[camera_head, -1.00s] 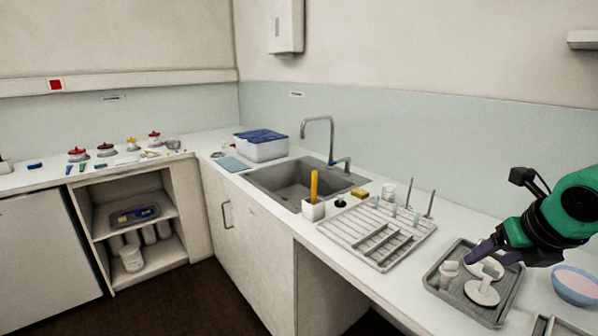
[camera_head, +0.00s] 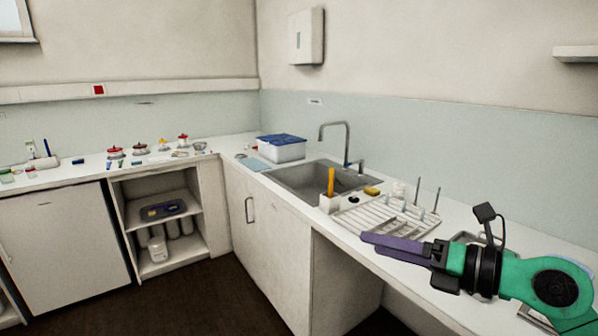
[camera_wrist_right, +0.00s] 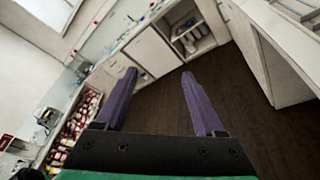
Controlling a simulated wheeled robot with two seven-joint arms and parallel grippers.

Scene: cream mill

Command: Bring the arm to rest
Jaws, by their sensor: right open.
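My right arm, green with a black wrist, comes in from the right in the head view. Its gripper (camera_head: 366,243) has purple fingers and points left, in front of the counter edge and the drying rack. In the right wrist view the two purple fingers (camera_wrist_right: 158,75) stand apart with nothing between them, over the dark floor and cabinet fronts. My left gripper is in neither view.
The counter holds a white drying rack (camera_head: 384,222), a sink (camera_head: 300,180), a tap (camera_head: 346,140) and a blue-lidded box (camera_head: 281,150). My arm hides most of a grey tray at the right. An open shelf unit (camera_head: 159,185) stands left. The floor (camera_head: 200,300) is clear.

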